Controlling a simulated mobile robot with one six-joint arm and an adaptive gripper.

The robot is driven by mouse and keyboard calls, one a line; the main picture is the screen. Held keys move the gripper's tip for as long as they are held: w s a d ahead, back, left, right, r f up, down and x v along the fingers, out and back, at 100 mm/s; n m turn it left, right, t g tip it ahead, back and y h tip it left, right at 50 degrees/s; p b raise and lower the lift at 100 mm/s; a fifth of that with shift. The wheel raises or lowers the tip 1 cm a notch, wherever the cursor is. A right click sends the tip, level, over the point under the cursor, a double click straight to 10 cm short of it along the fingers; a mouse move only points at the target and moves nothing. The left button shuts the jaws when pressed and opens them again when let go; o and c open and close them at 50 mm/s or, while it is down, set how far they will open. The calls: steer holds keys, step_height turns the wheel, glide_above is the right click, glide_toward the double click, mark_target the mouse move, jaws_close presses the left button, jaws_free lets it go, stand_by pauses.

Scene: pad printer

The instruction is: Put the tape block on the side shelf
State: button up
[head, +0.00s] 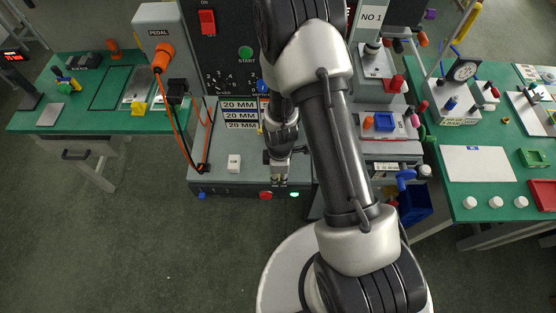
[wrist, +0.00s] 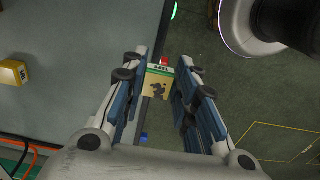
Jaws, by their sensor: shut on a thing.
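The tape block (wrist: 156,84) is a small tan block with a white and green lettered band and a dark patch. In the wrist view it sits between the two finger pads of my gripper (wrist: 164,72), which is shut on it. In the head view my gripper (head: 279,178) points down at the front edge of the pad printer's grey base, near its red and green buttons; the block is too small to make out there. I cannot tell for certain which surface is the side shelf; a grey ledge (head: 397,133) with a blue tray lies right of my arm.
An orange cable (head: 184,125) hangs at the printer's left. Green tables stand left (head: 55,120) and right (head: 510,214). A blue bin (head: 414,204) is below right.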

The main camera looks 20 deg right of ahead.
steer(key=w, duration=0.2)
steer(key=w+d, duration=0.1)
steer(key=w, duration=0.1)
steer(key=w+d+b, duration=0.1)
steer(key=w, duration=0.1)
steer(key=shift+w+d+f, duration=0.1)
steer(key=shift+w, duration=0.25)
steer(key=shift+f+b, duration=0.65)
steer(key=shift+f, duration=1)
steer(key=shift+f, duration=0.25)
steer(key=o, duration=0.9)
steer(key=shift+r, duration=0.1)
